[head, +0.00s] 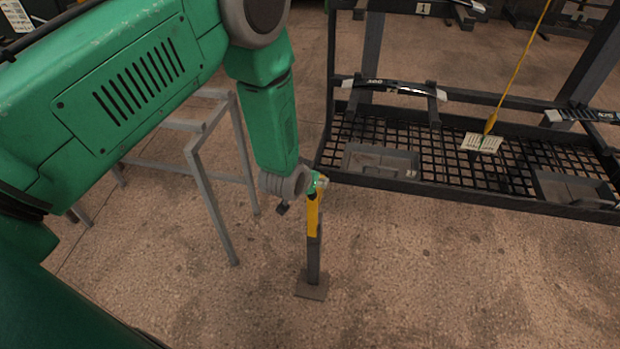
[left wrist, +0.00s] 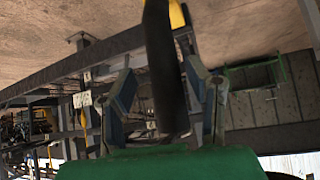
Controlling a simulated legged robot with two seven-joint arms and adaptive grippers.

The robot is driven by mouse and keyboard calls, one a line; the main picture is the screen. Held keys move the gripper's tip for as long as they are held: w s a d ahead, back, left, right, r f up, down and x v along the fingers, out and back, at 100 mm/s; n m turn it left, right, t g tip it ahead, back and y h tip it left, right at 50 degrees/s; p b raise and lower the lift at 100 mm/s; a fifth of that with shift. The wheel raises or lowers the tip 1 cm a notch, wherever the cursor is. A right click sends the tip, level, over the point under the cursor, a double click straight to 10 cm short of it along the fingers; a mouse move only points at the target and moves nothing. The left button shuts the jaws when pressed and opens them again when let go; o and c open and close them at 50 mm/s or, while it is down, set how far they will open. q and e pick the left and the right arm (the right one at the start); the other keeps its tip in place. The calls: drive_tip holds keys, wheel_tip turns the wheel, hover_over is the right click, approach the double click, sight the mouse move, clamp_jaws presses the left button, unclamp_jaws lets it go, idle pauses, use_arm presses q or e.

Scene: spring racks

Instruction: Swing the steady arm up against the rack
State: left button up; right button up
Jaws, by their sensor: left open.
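The upright bar, which looks like the steady arm (head: 314,258), has a yellow upper part, a dark lower part and a flat foot plate at floor level. It stands left of the front left corner of the black rack (head: 480,196). My left gripper (head: 296,203) is at its upper end, partly hidden behind my wrist. In the left wrist view, my left gripper (left wrist: 163,92) is open, with blue-grey fingers on both sides of a dark bar (left wrist: 160,45). Some yellow shows beside that bar at the top. I cannot tell whether the fingers touch it. My right gripper is out of view.
The rack has a mesh shelf with grey trays (head: 381,161), curved leaf springs (head: 395,88) and a yellow hanging line (head: 517,65) with a tag. A grey metal frame (head: 212,185) stands left of the bar. The floor in front is clear.

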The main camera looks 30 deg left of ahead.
use_arm(q)
drive_tip(key=v, duration=1.1)
drive_tip(key=shift+s, duration=0.3)
drive_tip(key=shift+d, duration=0.1)
drive_tip(key=s+f+g+b, duration=0.1)
drive_tip(key=s+f+g, duration=0.1)
drive_tip(key=s+f, duration=0.3)
drive_tip(key=s+a+f+g+b, duration=0.1)
drive_tip(key=s+f, duration=0.5)
drive_tip(key=s, duration=0.8)
drive_tip(key=s+a+f+m+g+b, duration=0.1)
drive_tip(key=s+f+g+b, duration=0.2)
drive_tip(key=s, duration=0.6)
wheel_tip(320, 180, down, 2)
drive_tip(key=shift+s+a+f+g, duration=0.2)
drive_tip(key=shift+s+f+g, duration=0.05)
drive_tip(key=shift+g, duration=0.95)
